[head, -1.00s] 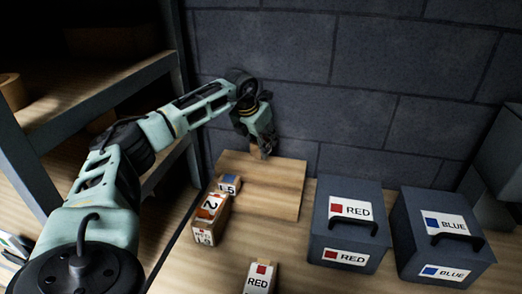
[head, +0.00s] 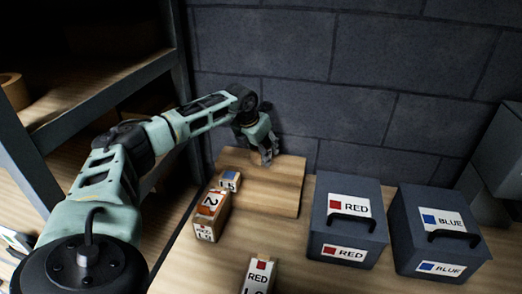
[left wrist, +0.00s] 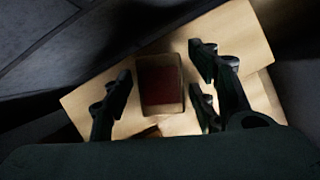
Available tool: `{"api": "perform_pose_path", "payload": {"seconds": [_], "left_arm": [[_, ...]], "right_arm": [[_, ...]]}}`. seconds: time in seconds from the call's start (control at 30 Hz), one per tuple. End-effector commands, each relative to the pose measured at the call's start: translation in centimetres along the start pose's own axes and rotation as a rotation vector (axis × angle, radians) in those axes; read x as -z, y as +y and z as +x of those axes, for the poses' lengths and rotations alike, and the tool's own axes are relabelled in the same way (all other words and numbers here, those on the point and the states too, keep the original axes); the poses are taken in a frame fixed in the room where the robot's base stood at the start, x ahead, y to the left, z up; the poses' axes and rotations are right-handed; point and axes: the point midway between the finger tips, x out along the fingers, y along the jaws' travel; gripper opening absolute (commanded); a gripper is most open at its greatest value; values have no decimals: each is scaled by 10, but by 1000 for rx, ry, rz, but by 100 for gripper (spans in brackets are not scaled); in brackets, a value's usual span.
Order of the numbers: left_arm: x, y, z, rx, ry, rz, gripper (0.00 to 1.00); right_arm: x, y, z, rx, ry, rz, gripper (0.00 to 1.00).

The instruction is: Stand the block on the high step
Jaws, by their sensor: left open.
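In the head view the gripper hides this block. A small block with a blue mark (head: 230,180) sits at the board's left edge.
A grey box labelled RED (head: 325,235) and one labelled BLUE (head: 405,250) stand at the right. A block labelled RED (head: 259,275) is at the front. A shelf (head: 90,95) borders the left, and a grey block wall (head: 400,65) the back. The board's right part is clear.

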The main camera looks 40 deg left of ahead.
Motion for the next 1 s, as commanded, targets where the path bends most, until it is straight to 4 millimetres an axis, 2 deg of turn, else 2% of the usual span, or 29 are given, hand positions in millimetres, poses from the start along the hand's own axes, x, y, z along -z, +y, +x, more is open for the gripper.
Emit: {"api": "perform_pose_path", "payload": {"seconds": [0.27,0.37,0.8,1.0], "left_arm": [[-2,0,-5,0,-1,0,53],[-1,0,-13,1,-4,0,53],[-1,0,-101,0,-5,0,53],[-1,0,-120,1,-2,0,53]], "right_arm": [[0,0,-3,0,0,0,0],[0,0,4,0,0,0,0],[-1,-6,28,7,1,2,0],[-2,-7,31,7,0,2,0]]}}
